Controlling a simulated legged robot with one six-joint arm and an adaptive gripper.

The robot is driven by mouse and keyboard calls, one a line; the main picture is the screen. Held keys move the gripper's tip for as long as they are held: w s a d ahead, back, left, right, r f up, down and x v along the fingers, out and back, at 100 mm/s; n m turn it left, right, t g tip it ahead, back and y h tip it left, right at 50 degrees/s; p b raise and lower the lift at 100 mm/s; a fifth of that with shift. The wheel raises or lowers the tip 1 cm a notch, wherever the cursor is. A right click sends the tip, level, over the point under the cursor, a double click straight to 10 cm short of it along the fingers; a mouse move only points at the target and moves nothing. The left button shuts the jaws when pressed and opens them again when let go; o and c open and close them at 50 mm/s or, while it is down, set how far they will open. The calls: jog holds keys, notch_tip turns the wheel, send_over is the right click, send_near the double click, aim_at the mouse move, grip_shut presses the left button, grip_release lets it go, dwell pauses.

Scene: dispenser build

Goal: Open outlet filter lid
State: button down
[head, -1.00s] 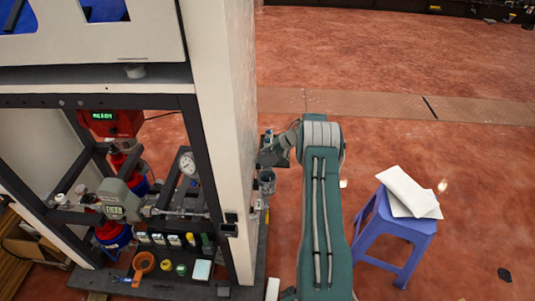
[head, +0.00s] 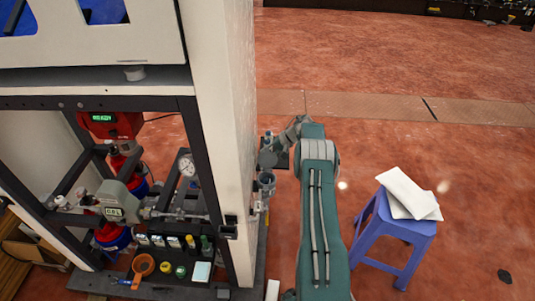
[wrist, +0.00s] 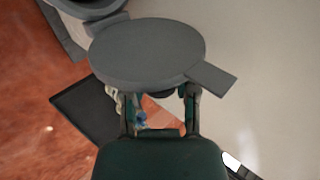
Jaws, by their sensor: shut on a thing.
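The outlet filter lid (wrist: 148,50) is a round grey disc with a flat tab at its right, large in the wrist view with its broad face toward the camera. My gripper (wrist: 158,98) is shut on the lid; its fingers reach up to the lower edge, and the lid hides their tips. A dark grey round body (wrist: 88,10), perhaps the filter housing, shows at the top left behind the lid. Whether the lid still touches it is unclear. In the head view my gripper (head: 268,157) is small beside the cabinet's right wall, above a grey cup-shaped part (head: 266,181).
The pale cabinet wall (head: 221,130) stands close on the left of my arm. A blue stool (head: 395,232) with white sheets on it stands to the right. A dark flat plate (wrist: 88,112) lies below the lid. Open red floor lies beyond.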

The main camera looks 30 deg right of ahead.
jog(key=shift+s, duration=0.1)
jog(key=shift+c, duration=2)
grip_release()
jog(key=v, duration=1.2)
jog(key=shift+d, duration=0.1)
